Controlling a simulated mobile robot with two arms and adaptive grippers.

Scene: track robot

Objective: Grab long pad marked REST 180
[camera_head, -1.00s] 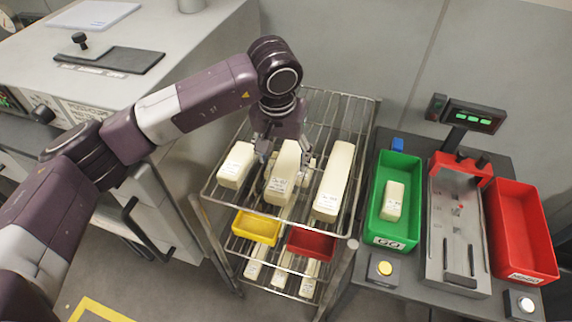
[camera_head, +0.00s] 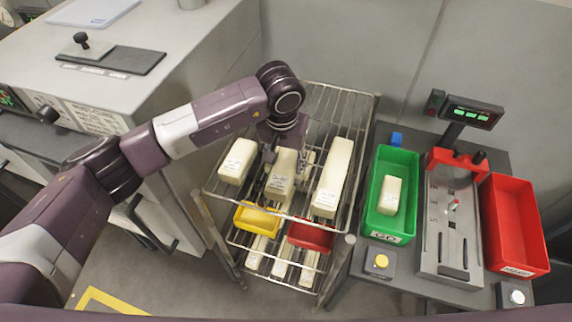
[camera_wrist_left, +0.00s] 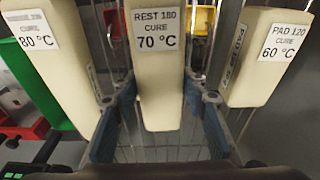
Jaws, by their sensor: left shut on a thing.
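The long cream pad labelled REST 180, CURE 70 °C (camera_wrist_left: 158,85) stands in the middle of the left wrist view. In the head view this pad (camera_head: 281,182) lies on the top shelf of the wire rack, between two other cream pads. My left gripper (camera_head: 287,160) comes down over it from above. In the left wrist view the blue fingertips of my left gripper (camera_wrist_left: 160,105) sit on both sides of the pad and are shut on it. The gripper hides the pad's far part in the head view. My right gripper is not in view.
Close beside are a pad marked 80 °C (camera_wrist_left: 52,60) and one marked PAD 120 (camera_wrist_left: 262,60). The wire rack (camera_head: 350,222) has yellow (camera_head: 257,223) and red (camera_head: 310,237) bins below. A green tray (camera_head: 376,226) holding a block and a red tray (camera_head: 515,225) stand right.

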